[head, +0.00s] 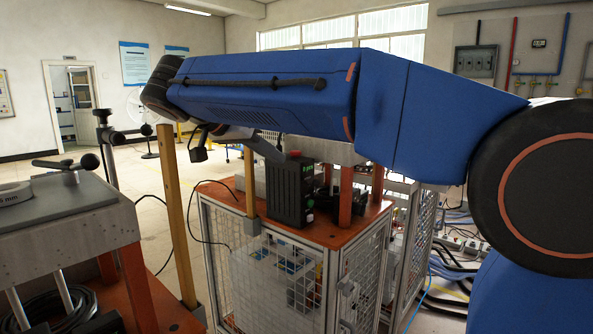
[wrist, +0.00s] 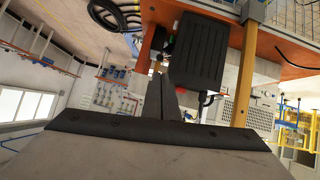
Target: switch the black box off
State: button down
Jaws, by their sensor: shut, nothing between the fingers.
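The black box (head: 288,190) stands on an orange-topped cabinet in the head view, below my blue arm. A red part (head: 295,153) shows at its top, and small green spots show on its right side. In the wrist view the black box (wrist: 198,52) appears tilted, just beyond the fingers and a little to the right. My gripper (wrist: 161,82) is shut and empty, its fingertips close to the box's left edge; I cannot tell whether they touch it. In the head view my arm hides most of the gripper, and the box's switch cannot be made out clearly.
The orange cabinet top (head: 324,234) has mesh sides below. A wooden post (head: 177,215) and an orange post (head: 346,195) stand near the box. A grey bench (head: 60,215) is at left. Cables (head: 455,255) lie on the floor at right.

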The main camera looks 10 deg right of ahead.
aim_at(316, 183)
jog(key=x, duration=1.3)
jog(key=shift+w+d+f, duration=0.15)
jog(key=shift+d, duration=0.15)
jog(key=shift+s+d+f+m+t+y, duration=0.2)
jog(key=shift+m+t+y, duration=0.1)
jog(key=shift+m+t, duration=0.1)
jog(key=m+t, duration=0.1)
jog(key=s+f+m+t+y, duration=0.1)
jog(key=t, duration=0.1)
jog(key=shift+d+f+m+y, duration=0.3)
jog(key=shift+d+f+m, duration=0.05)
jog(key=shift+m, duration=0.05)
dwell(0.3)
jog(key=shift+r, duration=0.1)
jog(key=shift+r, duration=0.75)
jog(key=shift+s, duration=0.1)
